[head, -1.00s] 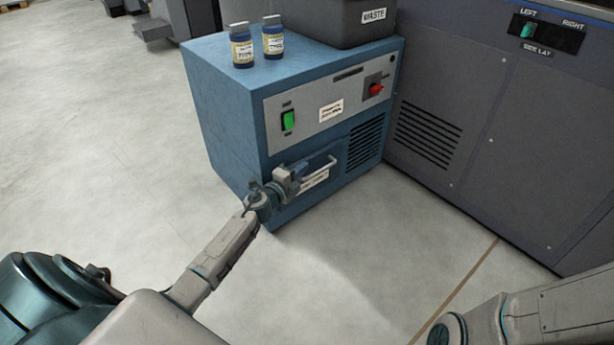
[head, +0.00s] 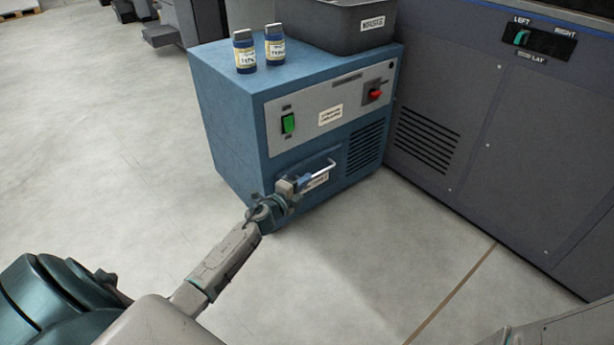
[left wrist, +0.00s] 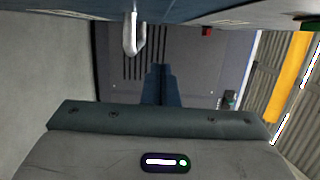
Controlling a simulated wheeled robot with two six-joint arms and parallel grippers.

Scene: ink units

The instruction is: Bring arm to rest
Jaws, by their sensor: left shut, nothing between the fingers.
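My left arm reaches in from the lower left of the head view. Its gripper (head: 305,181) is in front of the lower front of the blue cabinet (head: 225,125), close to the silver handle (head: 322,168). Whether it touches the handle is hard to tell there. In the left wrist view the two dark blue fingers (left wrist: 158,85) are together with nothing between them, and the handle (left wrist: 134,35) shows apart from them, above and to the left. Only a piece of my right arm shows at the lower right corner of the head view; its gripper is out of frame.
Two blue bottles (head: 244,52) (head: 274,45) and a dark waste bin (head: 345,28) stand on the cabinet. Its front has a green switch (head: 288,124) and a red knob (head: 375,94). A large grey machine (head: 480,140) stands at right. The floor in front is clear.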

